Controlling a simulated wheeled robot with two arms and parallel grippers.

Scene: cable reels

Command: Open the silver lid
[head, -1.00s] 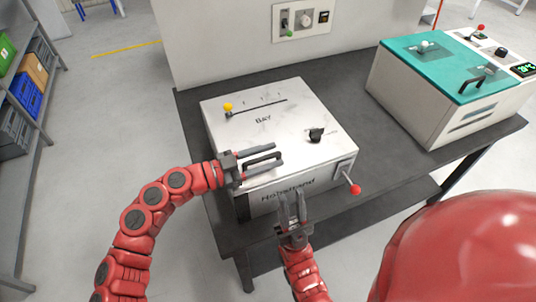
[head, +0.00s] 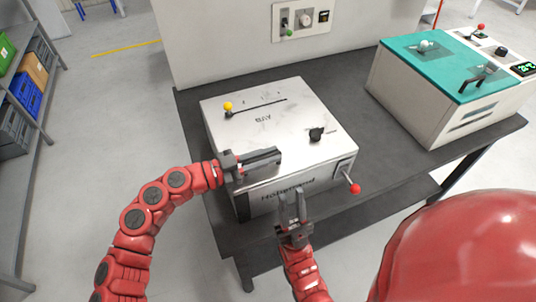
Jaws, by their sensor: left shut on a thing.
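The silver lid (head: 270,107) is the flat top of a box-shaped machine on the dark table, and it lies closed. It bears a yellow-knobbed slider (head: 228,107) and a black knob (head: 316,134). My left gripper (head: 278,157) is shut on the lid's handle at the front left edge; its fingers hide most of the handle. My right gripper (head: 292,194) is open and empty in front of the machine's front face. A lever with a red ball (head: 355,188) sticks out at the machine's front right corner.
A second machine with a teal lid (head: 435,62) stands at the right of the table (head: 360,90). A control panel (head: 303,20) is on the wall block behind. A shelf with crates (head: 28,92) stands at the far left.

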